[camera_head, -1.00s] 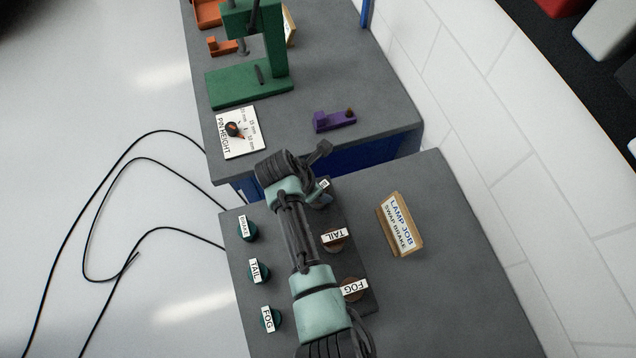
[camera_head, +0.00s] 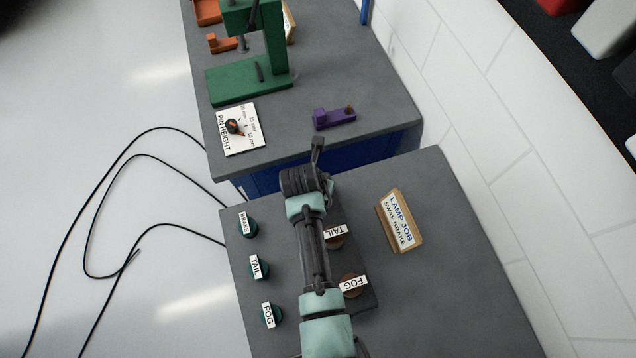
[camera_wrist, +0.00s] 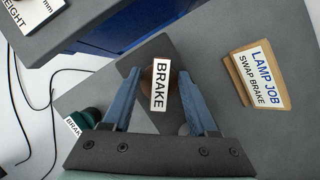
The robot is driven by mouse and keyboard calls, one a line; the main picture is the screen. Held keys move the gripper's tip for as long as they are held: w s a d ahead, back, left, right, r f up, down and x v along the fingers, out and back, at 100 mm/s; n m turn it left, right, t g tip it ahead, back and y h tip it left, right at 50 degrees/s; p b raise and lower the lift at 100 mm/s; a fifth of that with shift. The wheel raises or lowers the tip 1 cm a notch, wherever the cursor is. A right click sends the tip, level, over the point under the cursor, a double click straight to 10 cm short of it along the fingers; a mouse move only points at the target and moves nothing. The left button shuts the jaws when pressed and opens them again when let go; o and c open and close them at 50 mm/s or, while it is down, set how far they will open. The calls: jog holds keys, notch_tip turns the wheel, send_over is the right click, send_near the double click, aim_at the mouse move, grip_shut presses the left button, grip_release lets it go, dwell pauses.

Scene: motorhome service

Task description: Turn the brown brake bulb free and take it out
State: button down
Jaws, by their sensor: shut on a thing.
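The brown brake bulb (camera_wrist: 147,77), with a white BRAKE label, sits between the two blue fingers of my gripper (camera_wrist: 159,77) in the wrist view. My gripper is shut on it. The bulb is over the dark lamp plate (camera_wrist: 165,50); I cannot tell whether it is still seated. In the head view my arm hides both bulb and fingers. The brown tail bulb (camera_head: 335,242) and brown fog bulb (camera_head: 352,291) are on the same plate, partly behind my arm.
Green brake (camera_head: 250,231), tail (camera_head: 263,268) and fog (camera_head: 274,316) bulbs stand along the left of the bench. A LAMP JOB sign (camera_head: 399,222) stands at right. A second bench behind bears a green press (camera_head: 250,85) and a purple block (camera_head: 333,118). Bench surface right of the sign is clear.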

jog(key=shift+n+y, duration=0.6)
jog(key=shift+n, duration=1)
jog(key=shift+c, duration=0.6)
grip_release()
